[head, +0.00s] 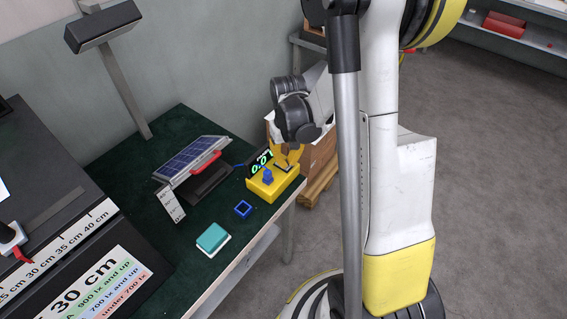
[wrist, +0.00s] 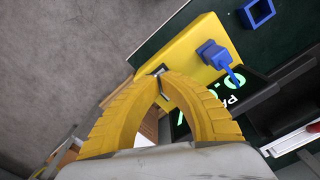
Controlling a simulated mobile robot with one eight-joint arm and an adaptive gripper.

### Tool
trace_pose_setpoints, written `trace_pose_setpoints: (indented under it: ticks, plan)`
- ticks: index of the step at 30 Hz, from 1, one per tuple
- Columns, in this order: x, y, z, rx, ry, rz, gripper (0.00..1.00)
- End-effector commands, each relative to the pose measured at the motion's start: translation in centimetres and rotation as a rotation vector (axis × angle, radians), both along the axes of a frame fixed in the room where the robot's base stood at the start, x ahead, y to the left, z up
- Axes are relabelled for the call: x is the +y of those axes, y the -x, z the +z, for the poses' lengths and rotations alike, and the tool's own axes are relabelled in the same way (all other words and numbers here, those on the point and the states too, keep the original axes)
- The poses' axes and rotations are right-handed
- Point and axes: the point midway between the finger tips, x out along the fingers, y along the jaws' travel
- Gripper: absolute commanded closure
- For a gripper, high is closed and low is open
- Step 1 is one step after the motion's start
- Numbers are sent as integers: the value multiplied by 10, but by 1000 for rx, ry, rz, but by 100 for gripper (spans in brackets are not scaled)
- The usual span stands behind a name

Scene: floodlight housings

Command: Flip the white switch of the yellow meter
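The yellow meter (head: 265,190) stands at the table's right edge, with a blue plug on top and a black display with green digits (head: 261,161) behind it. It also shows in the wrist view (wrist: 185,52). My gripper (wrist: 160,77) has its yellow fingers arched together, tips meeting at the meter's near end. A small pale lever, apparently the switch (wrist: 158,71), shows right at the fingertips; I cannot tell if they touch it or which way it is flipped. In the head view, my gripper (head: 290,162) is over the meter's far right end, partly hiding the switch.
A solar panel (head: 192,158) on a dark stand is left of the meter. A blue square frame (head: 243,209) and a teal block (head: 213,238) lie in front. A floodlight (head: 103,27) stands at the back. Wooden boxes (head: 318,165) are beyond the table's right edge.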

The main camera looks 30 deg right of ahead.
Motion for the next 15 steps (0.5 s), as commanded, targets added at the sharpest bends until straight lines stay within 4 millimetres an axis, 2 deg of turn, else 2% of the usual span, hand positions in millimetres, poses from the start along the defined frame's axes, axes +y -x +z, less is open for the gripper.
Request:
trace_pose_setpoints:
  ticks: [15]
  plan:
    - [0, 0, -8, 0, 0, 0, 100]
